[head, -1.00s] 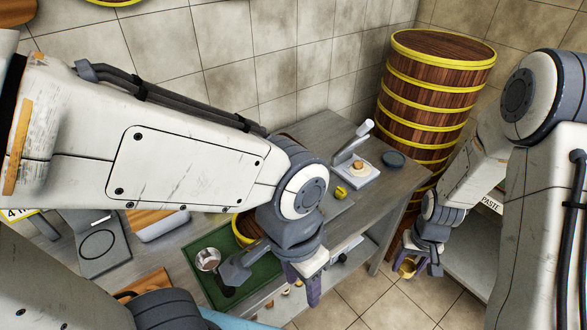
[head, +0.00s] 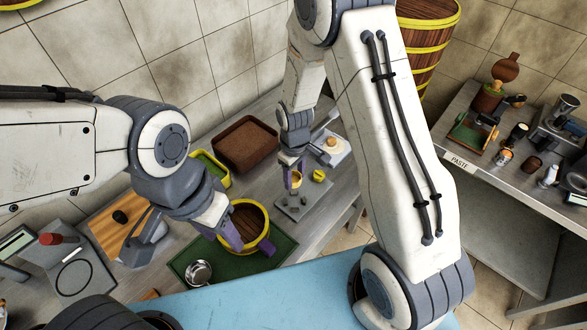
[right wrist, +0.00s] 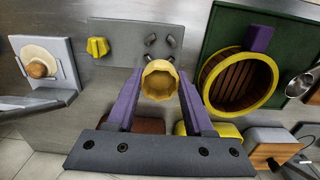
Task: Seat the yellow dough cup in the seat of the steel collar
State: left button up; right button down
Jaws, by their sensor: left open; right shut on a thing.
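The yellow dough cup (right wrist: 159,80), a small faceted cup with an open top, is between the purple fingers of my right gripper (right wrist: 157,98), which is shut on it. In the head view, my right gripper (head: 293,180) holds the cup (head: 296,179) above a grey plate (head: 290,212). Several short dark steel pieces (right wrist: 165,42) stand in a ring on that plate, just beyond the cup in the right wrist view; they look like the collar's seat. The cup is apart from them. My left gripper (head: 250,242) is open at the round wooden steamer basket (head: 266,236).
A yellow knob (right wrist: 97,46) stands on the plate beside the ring. A press with a pale dough disc (head: 332,144) is behind it. The basket sits on a green mat (head: 285,252) with a metal bowl (head: 198,272). A brown tray (head: 246,143) is at the back.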

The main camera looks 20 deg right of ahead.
jog(key=shift+s+f, duration=0.1)
jog(key=shift+f, duration=0.2)
jog(key=shift+f+b, duration=1.95)
jog(key=shift+f, duration=0.35)
jog(key=shift+f, duration=0.15)
jog(key=shift+f+b, duration=1.2)
jog(key=shift+f, duration=0.35)
jog(key=shift+f+b, duration=0.45)
jog(key=shift+f, duration=0.1)
jog(key=shift+r+p, duration=0.55)
jog(key=shift+r, duration=0.05)
jog(key=shift+f+b, duration=0.35)
jog(key=shift+f, duration=0.1)
dwell(0.6)
